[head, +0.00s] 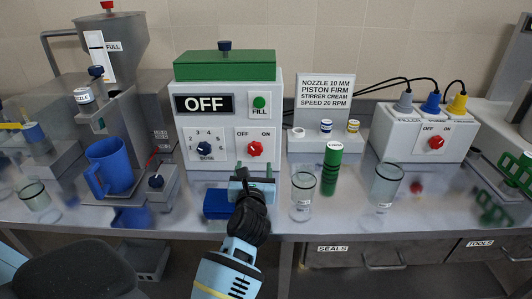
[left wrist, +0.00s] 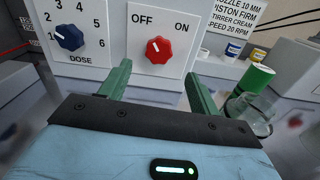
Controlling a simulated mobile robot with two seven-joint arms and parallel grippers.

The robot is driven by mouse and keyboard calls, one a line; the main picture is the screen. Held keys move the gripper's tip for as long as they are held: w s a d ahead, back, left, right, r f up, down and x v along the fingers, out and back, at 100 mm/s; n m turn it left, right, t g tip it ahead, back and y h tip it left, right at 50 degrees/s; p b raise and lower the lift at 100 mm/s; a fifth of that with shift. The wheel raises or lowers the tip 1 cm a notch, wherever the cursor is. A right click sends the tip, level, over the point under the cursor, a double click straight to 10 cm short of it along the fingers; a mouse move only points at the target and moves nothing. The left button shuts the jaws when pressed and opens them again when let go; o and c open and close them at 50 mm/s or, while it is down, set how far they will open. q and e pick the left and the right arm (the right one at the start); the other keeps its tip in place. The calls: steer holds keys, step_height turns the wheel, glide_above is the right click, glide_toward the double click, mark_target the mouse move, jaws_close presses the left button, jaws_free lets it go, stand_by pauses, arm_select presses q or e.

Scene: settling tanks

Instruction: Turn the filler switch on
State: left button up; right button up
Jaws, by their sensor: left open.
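The filler is a white box (head: 225,110) with a green top; its display reads OFF. Its switch is a red knob (head: 255,149) under the words OFF and ON, on the right of the front panel. In the left wrist view the red knob (left wrist: 159,50) has a pale mark that leans up and left, toward OFF. My left gripper (head: 254,172) is just in front of and below the knob. Its green fingers (left wrist: 157,78) are apart with nothing between them, and the knob shows beyond the gap, not gripped. My right gripper is not in view.
A blue dose knob (left wrist: 69,38) is left of the switch. A green cylinder (head: 331,170) and clear beakers (head: 303,195) stand right of my gripper. A blue block (head: 216,205) lies to its left, and a blue jug (head: 112,168) stands farther left.

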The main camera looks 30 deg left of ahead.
mark_target(255, 150)
arm_select(q)
steer(key=x, duration=0.6)
steer(key=shift+s+a, duration=0.1)
steer(key=shift+w+a, duration=0.3)
steer(key=shift+w, duration=0.3)
steer(key=shift+w+a, duration=0.1)
steer(key=shift+w, duration=0.05)
steer(key=c, duration=0.9)
steer(key=shift+c, duration=0.4)
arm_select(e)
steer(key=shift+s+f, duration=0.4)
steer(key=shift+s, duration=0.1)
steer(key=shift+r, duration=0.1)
